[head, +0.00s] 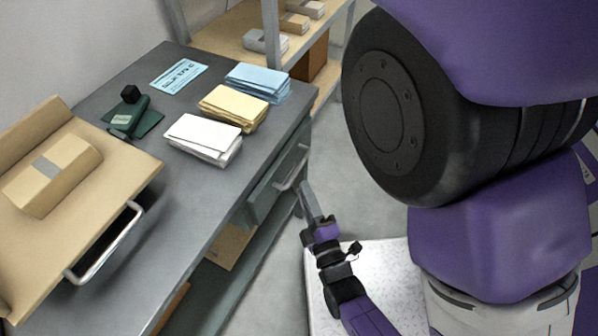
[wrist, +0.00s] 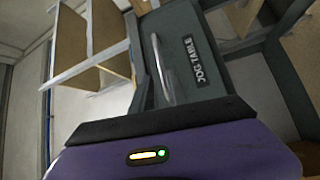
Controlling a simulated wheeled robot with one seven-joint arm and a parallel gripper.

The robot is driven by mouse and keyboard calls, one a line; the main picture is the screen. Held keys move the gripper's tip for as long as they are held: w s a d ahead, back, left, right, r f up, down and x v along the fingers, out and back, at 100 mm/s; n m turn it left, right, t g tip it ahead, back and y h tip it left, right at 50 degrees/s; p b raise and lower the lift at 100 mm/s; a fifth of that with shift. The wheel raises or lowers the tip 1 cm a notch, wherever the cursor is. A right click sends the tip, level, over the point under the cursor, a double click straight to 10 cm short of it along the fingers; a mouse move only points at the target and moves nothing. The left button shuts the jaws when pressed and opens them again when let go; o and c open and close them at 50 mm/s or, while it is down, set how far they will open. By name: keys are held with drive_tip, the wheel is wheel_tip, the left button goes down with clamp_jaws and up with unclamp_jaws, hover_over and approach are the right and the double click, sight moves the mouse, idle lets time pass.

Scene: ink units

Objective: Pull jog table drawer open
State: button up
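The jog table (head: 200,212) is a dark grey bench on the left in the head view. Its grey-green drawer front (head: 262,196) is under the right edge of the top, with a pale metal bar handle (head: 291,168). In the wrist view the drawer front (wrist: 208,82) reads "JOG TABLE", and the handle (wrist: 161,70) shows beside the label. The drawer looks about flush with the table. My gripper (head: 306,190) is close to the handle, just in front of it. Its fingers appear edge-on and the gap between them is hidden; contact with the handle cannot be told.
A wooden board with a metal handle (head: 105,243) is at left. Shelves (head: 228,40) stand behind.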

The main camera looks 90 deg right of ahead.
sight(299, 167)
drive_tip(key=shift+g, duration=0.3)
drive_tip(key=x, duration=0.8)
drive_tip(key=shift+s+d+f+p, duration=0.1)
drive_tip(key=shift+s+f+p, duration=0.1)
drive_tip(key=shift+s+p, duration=0.15)
drive_tip(key=shift+c, duration=0.2)
clamp_jaws()
idle(0.7)
